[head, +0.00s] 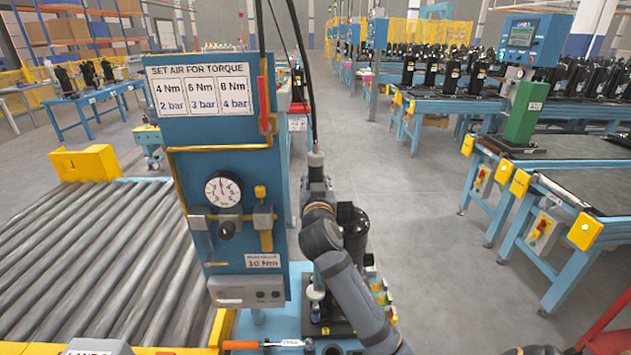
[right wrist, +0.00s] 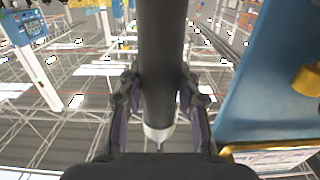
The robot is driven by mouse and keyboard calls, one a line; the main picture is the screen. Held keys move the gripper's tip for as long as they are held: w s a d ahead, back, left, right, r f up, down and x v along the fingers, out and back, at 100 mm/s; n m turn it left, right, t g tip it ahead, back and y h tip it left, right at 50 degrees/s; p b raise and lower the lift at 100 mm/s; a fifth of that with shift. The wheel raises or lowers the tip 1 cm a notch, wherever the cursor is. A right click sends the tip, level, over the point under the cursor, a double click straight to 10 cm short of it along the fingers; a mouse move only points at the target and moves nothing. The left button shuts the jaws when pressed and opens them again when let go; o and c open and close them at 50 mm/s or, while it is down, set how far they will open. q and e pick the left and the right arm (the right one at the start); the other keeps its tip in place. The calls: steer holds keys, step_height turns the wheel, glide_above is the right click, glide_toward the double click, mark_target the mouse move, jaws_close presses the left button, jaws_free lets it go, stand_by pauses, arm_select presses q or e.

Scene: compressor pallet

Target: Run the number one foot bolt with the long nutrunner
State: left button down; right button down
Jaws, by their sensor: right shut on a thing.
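The long nutrunner (head: 316,159) hangs upright from a dark hose, just right of the blue air panel. My right gripper (head: 317,190) is around its body, with my arm rising from the bottom. In the right wrist view the nutrunner's dark cylinder (right wrist: 161,60) runs between the two fingers of my right gripper (right wrist: 160,98), which press on both sides. A black compressor (head: 353,230) stands behind and right of my arm, partly hidden by it. The foot bolts cannot be made out; my arm covers much of that area. My left gripper is not in view.
The blue air panel (head: 217,150) with a torque chart, gauge (head: 223,190) and regulator stands close left. A roller conveyor (head: 95,255) lies left of it. An orange-handled tool (head: 285,343) lies in front. Blue workbenches (head: 450,105) stand right, across clear grey floor.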

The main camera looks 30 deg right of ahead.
mark_target(316, 166)
steer(key=shift+f, duration=0.1)
stand_by(0.4)
steer(key=shift+w+d+r+p, duration=0.1)
steer(key=shift+w+r+p, duration=0.05)
steer(key=shift+r+p, duration=0.8)
step_height(316, 166, up, 2)
steer(key=shift+r+p, duration=0.1)
steer(key=shift+p, duration=0.55)
steer(key=shift+r+p, duration=0.5)
steer(key=shift+r, duration=0.1)
